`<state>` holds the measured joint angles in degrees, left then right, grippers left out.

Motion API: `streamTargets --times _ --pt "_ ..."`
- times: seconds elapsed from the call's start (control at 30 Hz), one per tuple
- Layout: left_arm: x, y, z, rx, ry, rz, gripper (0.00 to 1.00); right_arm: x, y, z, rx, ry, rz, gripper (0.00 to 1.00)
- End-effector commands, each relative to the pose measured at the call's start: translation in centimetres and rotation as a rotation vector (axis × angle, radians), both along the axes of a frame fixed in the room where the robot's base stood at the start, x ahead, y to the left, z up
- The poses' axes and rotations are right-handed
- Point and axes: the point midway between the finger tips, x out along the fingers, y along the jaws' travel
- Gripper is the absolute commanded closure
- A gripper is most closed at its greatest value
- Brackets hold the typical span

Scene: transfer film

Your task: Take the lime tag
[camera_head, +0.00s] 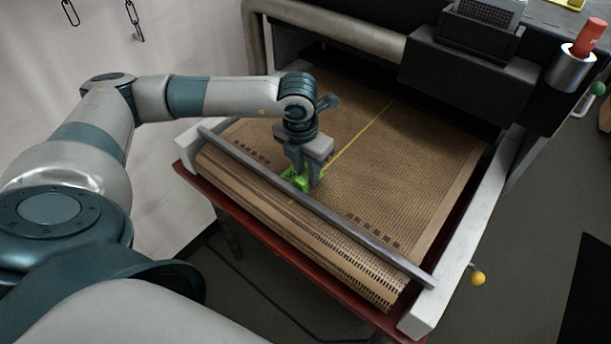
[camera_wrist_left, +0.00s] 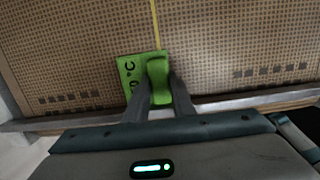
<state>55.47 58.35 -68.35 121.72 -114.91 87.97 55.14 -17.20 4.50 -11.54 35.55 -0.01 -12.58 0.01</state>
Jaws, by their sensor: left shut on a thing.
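The lime tag (camera_head: 294,182) is a bright green piece at the front of the brown perforated sheet, close to the grey cross bar. In the left wrist view the lime tag (camera_wrist_left: 129,72) shows a flat plate with dark marks, "°C" among them, and a raised rounded grip. My left gripper (camera_head: 310,182) points down over it and is shut on the tag. In the left wrist view the fingers of my left gripper (camera_wrist_left: 160,95) stand either side of the raised grip. I cannot tell whether the tag still touches the sheet. My right gripper is not in view.
The brown perforated sheet (camera_head: 420,165) carries a thin yellow line (camera_head: 362,139) and curves over the front edge. A grey cross bar (camera_head: 350,235) spans the front. A dark machine housing (camera_head: 470,75) stands behind, with a red-capped cylinder (camera_head: 590,38) at right. A yellow knob (camera_head: 478,278) sticks out at right.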

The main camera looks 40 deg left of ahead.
Motion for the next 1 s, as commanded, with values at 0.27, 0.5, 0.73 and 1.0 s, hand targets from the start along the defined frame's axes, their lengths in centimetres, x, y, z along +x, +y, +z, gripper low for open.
streamTargets --times 0.27,0.5,0.73,1.0 --pt "0.0 0.0 0.6 0.000 0.000 0.000 1.00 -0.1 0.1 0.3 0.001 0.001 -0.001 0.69" --pt "0.1 0.0 3.5 0.000 -0.002 0.001 1.00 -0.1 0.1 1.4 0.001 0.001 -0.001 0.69" --pt "-1.7 -3.0 6.3 -0.002 0.000 -0.005 1.00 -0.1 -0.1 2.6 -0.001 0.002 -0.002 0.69" --pt "-4.4 -7.3 9.3 -0.003 -0.001 -0.005 1.00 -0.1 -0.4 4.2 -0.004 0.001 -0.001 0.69"
